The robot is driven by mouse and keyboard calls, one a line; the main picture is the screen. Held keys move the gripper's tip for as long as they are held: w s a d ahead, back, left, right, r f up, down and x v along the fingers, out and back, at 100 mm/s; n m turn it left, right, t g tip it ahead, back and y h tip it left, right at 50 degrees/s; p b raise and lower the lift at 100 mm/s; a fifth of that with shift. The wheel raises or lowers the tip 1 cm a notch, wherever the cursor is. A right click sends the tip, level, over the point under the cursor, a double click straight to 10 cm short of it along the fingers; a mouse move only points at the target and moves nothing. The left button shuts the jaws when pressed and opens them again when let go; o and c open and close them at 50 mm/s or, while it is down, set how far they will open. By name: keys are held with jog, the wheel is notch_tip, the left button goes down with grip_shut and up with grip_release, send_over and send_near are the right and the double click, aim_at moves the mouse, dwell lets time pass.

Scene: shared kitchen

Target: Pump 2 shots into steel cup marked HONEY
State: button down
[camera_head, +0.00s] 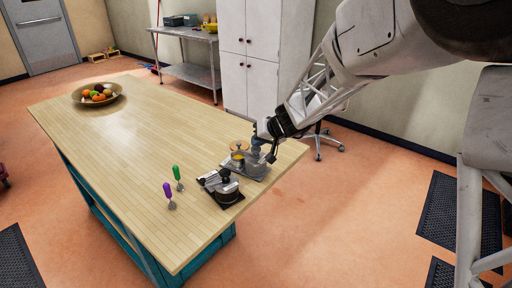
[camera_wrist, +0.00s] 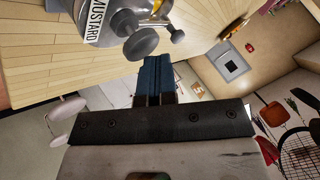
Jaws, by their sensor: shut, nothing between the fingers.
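My gripper (camera_head: 258,144) is over the near right end of the wooden table, beside a small grey tray (camera_head: 254,177) with steel vessels on it. In the wrist view its blue fingers (camera_wrist: 154,62) are together with nothing between them. Just beyond them is a steel container labelled MUSTARD (camera_wrist: 92,22), with a grey round-knobbed pump part (camera_wrist: 141,43) at its end. The fingertips look close to that part; I cannot tell whether they touch. A cup with yellow inside (camera_head: 238,158) stands at the tray's left. No HONEY label is readable in either view.
A black stand with a steel device (camera_head: 222,188) is left of the tray. Purple (camera_head: 169,195) and green (camera_head: 177,176) handled tools stand farther left. A fruit bowl (camera_head: 98,95) is at the far end. The table's middle is clear.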

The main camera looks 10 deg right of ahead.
aim_at(258, 148)
jog(key=shift+r, duration=0.9)
jog(key=shift+r, duration=0.1)
jog(key=shift+r, duration=2.95)
jog(key=s+d+g+h, duration=0.1)
jog(key=s+d+h, duration=0.1)
jog(key=s, duration=1.1)
jog(key=s+d+r+m+g+h, duration=0.1)
jog(key=s+d+h, duration=0.2)
jog(key=s, duration=1.1)
jog(key=s+d+r+g+h, duration=0.1)
jog(key=s+d, duration=0.3)
jog(key=s, duration=0.9)
jog(key=shift+s+d+h, duration=0.2)
jog(key=shift+s+h, duration=0.1)
jog(key=shift+h, duration=0.4)
